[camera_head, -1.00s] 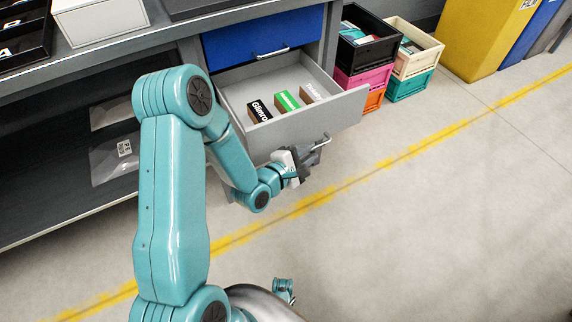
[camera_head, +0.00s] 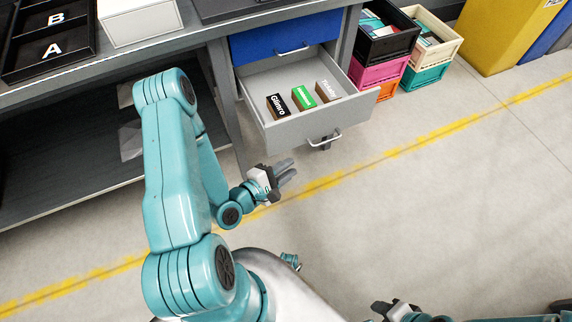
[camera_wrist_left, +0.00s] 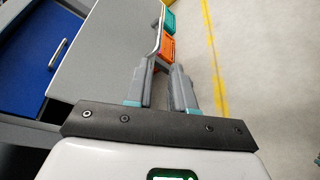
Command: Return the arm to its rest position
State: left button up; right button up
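My left arm (camera_head: 172,170) comes in from the left of the head view, bent at the elbow. My left gripper (camera_head: 288,170) is in front of the open drawer (camera_head: 290,130), apart from its handle (camera_head: 325,138). Its two fingers stand apart with nothing between them, as the left wrist view (camera_wrist_left: 166,88) also shows. My right gripper (camera_head: 393,309) shows at the bottom edge of the head view, small and partly cut off; I cannot tell how its fingers stand.
Stacked crates (camera_head: 387,46) stand to the right. The floor on the right is clear.

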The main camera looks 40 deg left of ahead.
dwell(0.4)
pick_arm(q)
jog(key=w+d+f+m+g+h, duration=0.1)
jog(key=w+d+m+g+h, duration=0.2)
jog(key=d, duration=0.5)
jog(key=w+d+m+g+h, duration=0.1)
jog(key=w+d+m+h, duration=0.15)
jog(key=d+m, duration=0.5)
jog(key=s+d+f+m+g+y, duration=0.1)
jog(key=s+f+m+g, duration=0.4)
jog(key=s, duration=0.2)
jog(key=s+d+f+m+g+y, duration=0.1)
jog(key=s+d+f+m+g, duration=0.1)
jog(key=s+f+m+g, duration=0.35)
notch_tip(320, 180, up, 17)
jog(key=s+m+p, duration=0.1)
jog(key=s+p, duration=0.1)
jog(key=p, duration=1.4)
jog(key=shift+r, duration=0.15)
jog(key=shift+a+g, duration=0.1)
jog(key=shift+g, duration=0.15)
jog(key=shift+a, duration=0.15)
